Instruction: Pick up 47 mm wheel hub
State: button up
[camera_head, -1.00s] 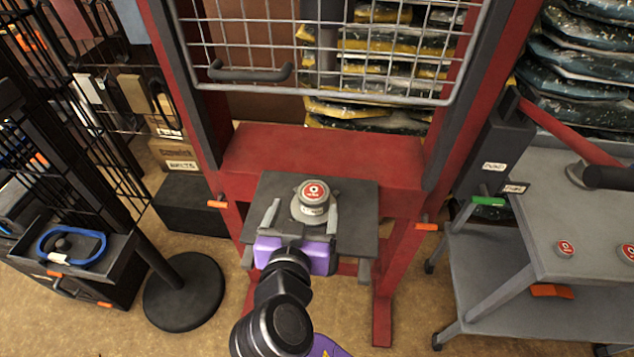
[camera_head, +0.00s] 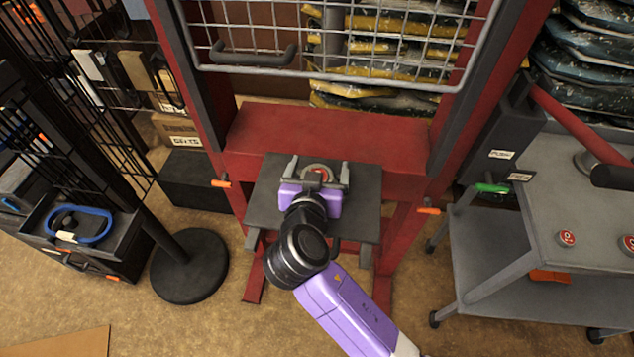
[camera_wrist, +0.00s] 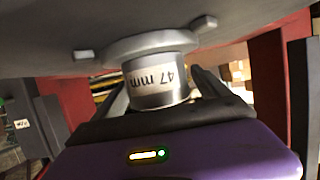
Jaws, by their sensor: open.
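The wheel hub (camera_head: 320,171) is a grey metal cylinder with a wider flange and a red and white mark on top. It sits on the dark square plate (camera_head: 262,208) of the red frame. In the wrist view the hub (camera_wrist: 158,92) shows a "47 mm" label, upside down, with its flange against the grey plate surface. My gripper (camera_head: 318,170) is open, with one finger on each side of the hub. In the wrist view its fingers (camera_wrist: 160,95) flank the hub, and I cannot tell whether they touch it. My gripper partly hides the hub in the head view.
The red frame (camera_head: 330,138) stands behind the plate, with a wire mesh guard (camera_head: 330,45) above. A grey cart (camera_head: 540,225) with red-marked parts is at right. A black round stand base (camera_head: 188,265) and a tray with a blue loop (camera_head: 75,225) are at left.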

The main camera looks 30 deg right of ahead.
grip_shut()
jog(key=shift+r, duration=0.15)
dwell(0.4)
